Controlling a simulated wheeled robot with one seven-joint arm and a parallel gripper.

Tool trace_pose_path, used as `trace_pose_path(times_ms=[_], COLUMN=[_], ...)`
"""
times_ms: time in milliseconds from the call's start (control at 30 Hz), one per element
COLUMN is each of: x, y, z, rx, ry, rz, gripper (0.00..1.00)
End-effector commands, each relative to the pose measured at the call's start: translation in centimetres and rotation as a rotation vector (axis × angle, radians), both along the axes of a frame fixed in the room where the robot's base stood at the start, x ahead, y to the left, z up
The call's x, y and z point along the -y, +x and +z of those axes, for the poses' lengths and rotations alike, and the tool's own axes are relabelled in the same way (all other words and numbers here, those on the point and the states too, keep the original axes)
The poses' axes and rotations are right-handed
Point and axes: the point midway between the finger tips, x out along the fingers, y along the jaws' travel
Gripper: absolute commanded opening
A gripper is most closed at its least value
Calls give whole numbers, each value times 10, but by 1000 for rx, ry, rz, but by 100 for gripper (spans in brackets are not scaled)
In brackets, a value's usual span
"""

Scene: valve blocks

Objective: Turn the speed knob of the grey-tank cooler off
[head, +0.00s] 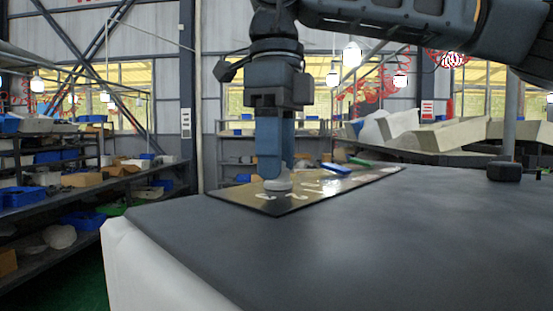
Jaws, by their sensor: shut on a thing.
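A dark flat panel (268,206) with pale markings lies on the grey-black work top in the head view. A pale round knob (278,187) sits near the panel's front left corner. My gripper (277,180) points straight down over it, with its blue fingers shut on the knob. The fingers cover the knob's upper part, so its pointer and setting cannot be read. No grey tank can be made out, and I cannot tell which cooler the knob belongs to.
A blue lever (336,168) and a green lever (348,160) lie further back on the panel. The work top (370,230) is clear in front and to the right. A dark post base (503,171) stands at the right. Shelves with bins (90,170) stand at the left.

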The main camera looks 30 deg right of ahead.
Motion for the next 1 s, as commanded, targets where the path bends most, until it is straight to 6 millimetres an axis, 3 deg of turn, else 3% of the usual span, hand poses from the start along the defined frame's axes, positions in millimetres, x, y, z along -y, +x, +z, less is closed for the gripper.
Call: trace_pose_path(times_ms=[567,600,867,1000], x=[1,1,0,0], y=[0,0,0,0], z=[0,0,0,0], rx=[-1,-1,-1,-1], ry=[-1,-1,-1,-1], rz=[-41,-41,-40,-40], gripper=[14,46,70,70])
